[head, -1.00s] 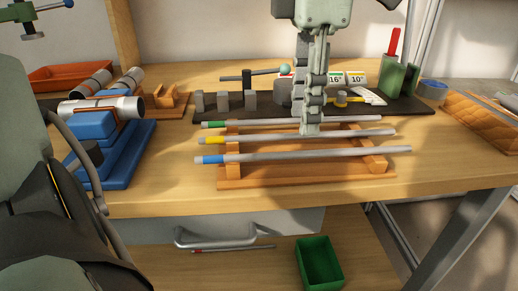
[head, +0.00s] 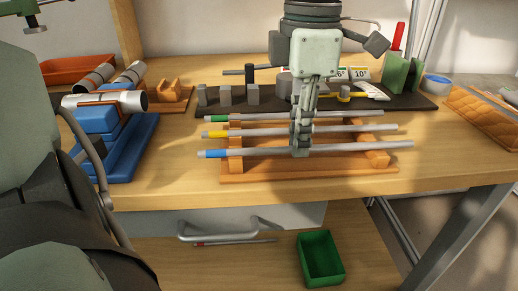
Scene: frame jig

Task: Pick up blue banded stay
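The blue banded stay (head: 255,152) is a grey rod with a blue band near its left end. It lies across the front of a wooden rack (head: 270,173). My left gripper (head: 300,151) points down at the middle of this stay, with its fingertips at the rod and hiding a short part of it. The fingers show nearly edge-on, so I cannot tell whether they are open or closed on it. The yellow banded stay (head: 260,133) and the green banded stay (head: 265,117) lie behind it, partly hidden by the fingers. My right gripper is not in view.
A blue fixture (head: 130,150) holding metal tubes stands at the left. A dark strip (head: 225,107) with grey blocks lies behind the rack. An orange tray (head: 480,125) is at the right. A green bin (head: 320,258) sits on the lower shelf.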

